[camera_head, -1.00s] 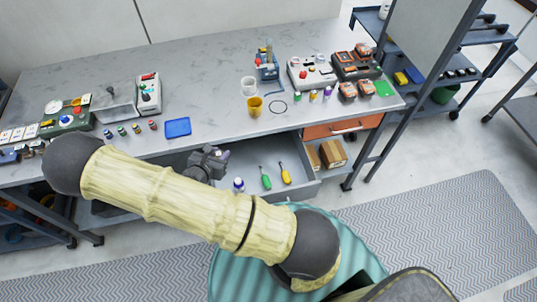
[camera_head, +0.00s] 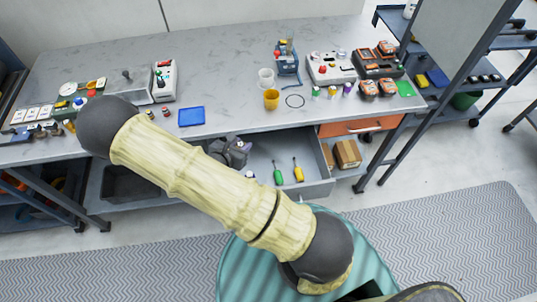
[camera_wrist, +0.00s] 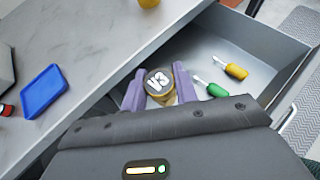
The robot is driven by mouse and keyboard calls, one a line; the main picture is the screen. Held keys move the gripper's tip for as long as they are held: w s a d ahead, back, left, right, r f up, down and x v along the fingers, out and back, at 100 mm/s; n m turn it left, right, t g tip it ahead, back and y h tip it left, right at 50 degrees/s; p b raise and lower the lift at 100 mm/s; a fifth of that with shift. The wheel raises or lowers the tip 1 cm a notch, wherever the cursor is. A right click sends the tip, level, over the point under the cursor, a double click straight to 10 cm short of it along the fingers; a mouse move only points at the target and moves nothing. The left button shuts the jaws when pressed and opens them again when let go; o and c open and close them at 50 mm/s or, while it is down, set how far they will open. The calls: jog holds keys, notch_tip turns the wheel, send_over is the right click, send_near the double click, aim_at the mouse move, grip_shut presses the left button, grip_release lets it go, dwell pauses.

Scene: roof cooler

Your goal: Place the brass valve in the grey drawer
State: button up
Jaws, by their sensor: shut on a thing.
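My gripper (camera_head: 238,147) is at the bench's front edge, over the left part of the open grey drawer (camera_head: 312,189). In the wrist view its two purple fingers (camera_wrist: 160,88) are shut on a round piece with a brass-coloured side and a dark top with white marks, which I take as the brass valve (camera_wrist: 158,82). The drawer (camera_wrist: 262,38) shows behind and to the right of it. I cannot tell the valve's height above the drawer floor. The valve is not clear in the head view.
A green screwdriver (camera_head: 278,176) and a yellow screwdriver (camera_head: 298,171) lie in the drawer. A blue tray (camera_head: 191,116) and a yellow cup (camera_head: 271,99) stand on the bench (camera_head: 225,72). The drawer's right part has bare floor.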

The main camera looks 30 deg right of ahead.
jog(key=d+f+b, duration=0.3)
jog(key=f+b, duration=0.5)
jog(key=b, duration=0.8)
jog(key=shift+w+f+b, duration=0.15)
jog(key=shift+w+b, duration=0.05)
jog(key=shift+b, duration=0.15)
send_over(267, 145)
jog(key=s+a, duration=0.3)
jog(key=f, duration=0.5)
jog(key=shift+w, duration=0.2)
jog(key=shift+f+x, duration=0.15)
jog(key=shift+x, duration=1.05)
jog(key=shift+f+x, duration=0.15)
jog(key=shift+x, duration=1.1)
